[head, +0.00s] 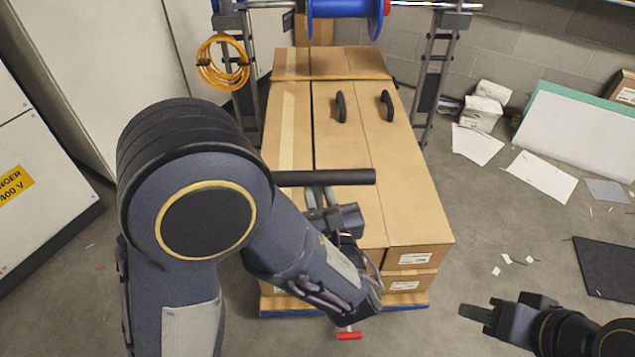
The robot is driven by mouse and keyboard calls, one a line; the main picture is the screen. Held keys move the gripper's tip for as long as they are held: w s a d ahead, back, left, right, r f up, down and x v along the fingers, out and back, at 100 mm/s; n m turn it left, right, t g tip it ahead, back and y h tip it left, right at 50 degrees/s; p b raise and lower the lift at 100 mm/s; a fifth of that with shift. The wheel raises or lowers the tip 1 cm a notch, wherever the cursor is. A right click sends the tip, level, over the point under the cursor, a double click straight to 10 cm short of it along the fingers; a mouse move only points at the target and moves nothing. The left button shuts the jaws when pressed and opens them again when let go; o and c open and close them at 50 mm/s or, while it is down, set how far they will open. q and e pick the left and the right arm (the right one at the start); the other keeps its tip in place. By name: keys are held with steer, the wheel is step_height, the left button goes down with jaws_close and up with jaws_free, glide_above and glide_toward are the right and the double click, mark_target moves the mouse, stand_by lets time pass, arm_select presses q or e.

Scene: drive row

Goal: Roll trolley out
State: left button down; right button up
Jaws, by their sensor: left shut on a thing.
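The trolley has a low blue-edged deck (408,306) stacked with large brown cardboard boxes (415,200). A dark horizontal push bar (325,177) crosses at its near end. My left gripper (321,197) is at this bar and shut on it; my own forearm and wrist hide part of the grip and the near left of the load. A red-tipped lever (349,335) shows low at the trolley's near end. My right gripper (476,314) is at the lower right, apart from the trolley, over the floor; its finger gap is not clear.
A rack with a blue reel (345,10) and an orange cable coil (222,63) stands at the far end. Pale cabinets (45,160) line the left. Papers (542,176), small boxes (485,105) and a dark mat (606,268) lie right. Floor right of the trolley is mostly clear.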

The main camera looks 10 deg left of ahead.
arm_select(q)
steer(key=shift+s+d, duration=0.1)
steer(key=shift+s, duration=0.4)
steer(key=shift+f, duration=0.15)
arm_select(e)
steer(key=shift+s+d, duration=0.1)
steer(key=shift+s, duration=0.2)
arm_select(q)
steer(key=shift+s, duration=0.1)
steer(key=c, duration=1.3)
jaws_free()
steer(key=shift+s+d, duration=0.1)
steer(key=shift+c, duration=0.2)
arm_select(e)
steer(key=shift+s, duration=0.15)
arm_select(q)
steer(key=v, duration=0.7)
steer(key=shift+s+p, duration=0.4)
steer(key=shift+p, duration=0.05)
arm_select(e)
steer(key=shift+r, duration=0.45)
arm_select(q)
steer(key=shift+d, duration=0.15)
